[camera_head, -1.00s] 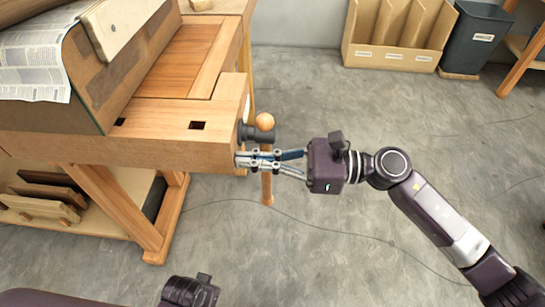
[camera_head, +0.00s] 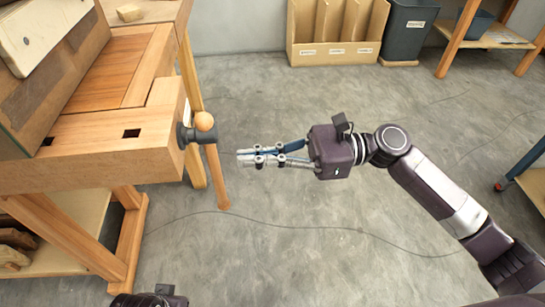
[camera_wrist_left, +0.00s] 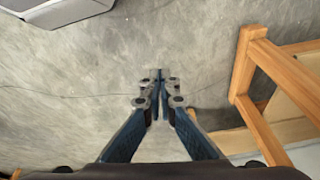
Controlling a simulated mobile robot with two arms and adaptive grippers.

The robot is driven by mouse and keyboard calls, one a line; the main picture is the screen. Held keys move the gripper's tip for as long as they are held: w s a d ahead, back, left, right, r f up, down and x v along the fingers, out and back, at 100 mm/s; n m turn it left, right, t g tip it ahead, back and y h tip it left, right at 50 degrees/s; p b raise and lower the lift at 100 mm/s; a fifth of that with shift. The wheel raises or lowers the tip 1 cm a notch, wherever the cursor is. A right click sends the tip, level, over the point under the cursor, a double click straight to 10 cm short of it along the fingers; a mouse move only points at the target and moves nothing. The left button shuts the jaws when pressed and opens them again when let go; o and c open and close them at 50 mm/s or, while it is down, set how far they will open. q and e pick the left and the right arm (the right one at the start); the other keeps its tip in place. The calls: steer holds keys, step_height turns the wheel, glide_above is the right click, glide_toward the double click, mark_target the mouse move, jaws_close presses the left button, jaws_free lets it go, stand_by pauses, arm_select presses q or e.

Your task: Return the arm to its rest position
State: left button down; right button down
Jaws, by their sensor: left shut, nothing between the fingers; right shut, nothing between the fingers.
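My right gripper (camera_head: 243,157) is in the head view, to the right of the workbench vise. Its fingers are together with nothing between them, and it points left toward the vise handle. It is apart from the handle, with a small gap of floor showing. My left gripper (camera_wrist_left: 159,76) shows in the left wrist view with its fingertips together and empty, above bare concrete floor. In the head view only a dark part of my left arm shows at the bottom edge.
The wooden workbench (camera_head: 90,150) fills the left, with a vise handle (camera_head: 213,165) at its right end. A cardboard divider box (camera_head: 335,50) and a grey bin (camera_head: 407,30) stand at the back wall. A thin cable lies on the floor. The middle floor is clear.

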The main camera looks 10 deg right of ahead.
arm_select(q)
steer(key=shift+s+r, duration=0.1)
steer(key=shift+r, duration=0.5)
arm_select(e)
steer(key=shift+d, duration=1.7)
